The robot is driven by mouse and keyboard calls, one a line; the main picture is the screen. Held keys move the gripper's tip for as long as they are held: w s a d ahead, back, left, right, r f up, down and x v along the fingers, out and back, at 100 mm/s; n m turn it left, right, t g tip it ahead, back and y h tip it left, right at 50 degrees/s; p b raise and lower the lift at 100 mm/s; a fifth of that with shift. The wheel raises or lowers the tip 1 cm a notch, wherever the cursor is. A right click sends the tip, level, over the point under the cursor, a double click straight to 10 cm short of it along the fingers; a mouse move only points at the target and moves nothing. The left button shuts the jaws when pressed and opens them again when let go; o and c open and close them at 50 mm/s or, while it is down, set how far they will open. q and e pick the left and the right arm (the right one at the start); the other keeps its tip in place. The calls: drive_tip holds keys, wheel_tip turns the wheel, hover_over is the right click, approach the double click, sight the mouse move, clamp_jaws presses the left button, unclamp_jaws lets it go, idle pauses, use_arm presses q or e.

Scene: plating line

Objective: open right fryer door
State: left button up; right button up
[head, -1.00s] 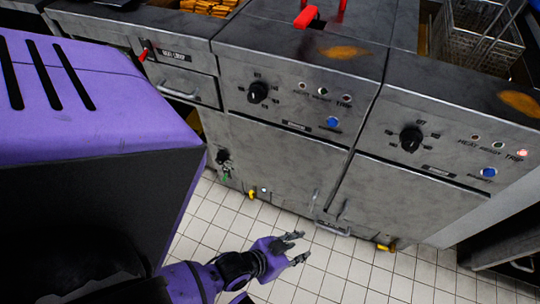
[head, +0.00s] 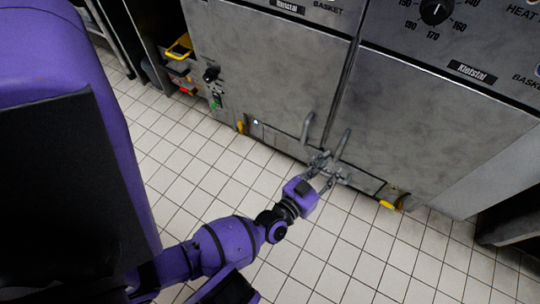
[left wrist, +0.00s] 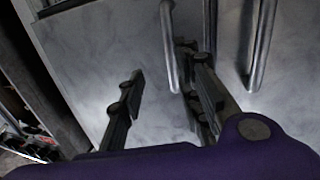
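The right fryer door (head: 425,135) is a grey metal panel, shut, with a vertical bar handle (head: 342,143) near its left edge. The left door (head: 265,80) beside it is also shut, with its own bar handle (head: 307,128) near the seam. My left gripper (head: 329,168) is open and empty, low in front of the two handles. In the left wrist view its fingers (left wrist: 165,85) stand apart; the left door's handle (left wrist: 169,45) shows between them and the right door's handle (left wrist: 262,45) lies right of both. Contact cannot be told. My right gripper is out of view.
A control knob (head: 434,11) sits on the panel above the right door. Yellow fittings (head: 387,204) show at the fryer's lower edge. White tiled floor (head: 400,260) is clear in front. An open dark bay with a yellow item (head: 180,47) is at the left.

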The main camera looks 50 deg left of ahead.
sight(338, 150)
use_arm(q)
drive_tip(key=shift+t+y, duration=0.3)
drive_tip(key=shift+y, duration=0.2)
drive_tip(key=w, duration=0.2)
drive_tip(key=w+a+b, duration=0.1)
drive_tip(key=w, duration=0.1)
drive_tip(key=w+a+b, duration=0.1)
drive_tip(key=w, duration=0.1)
drive_tip(key=shift+r, duration=0.35)
drive_tip(key=shift+w+r, duration=0.1)
drive_tip(key=shift+w, duration=0.65)
clamp_jaws()
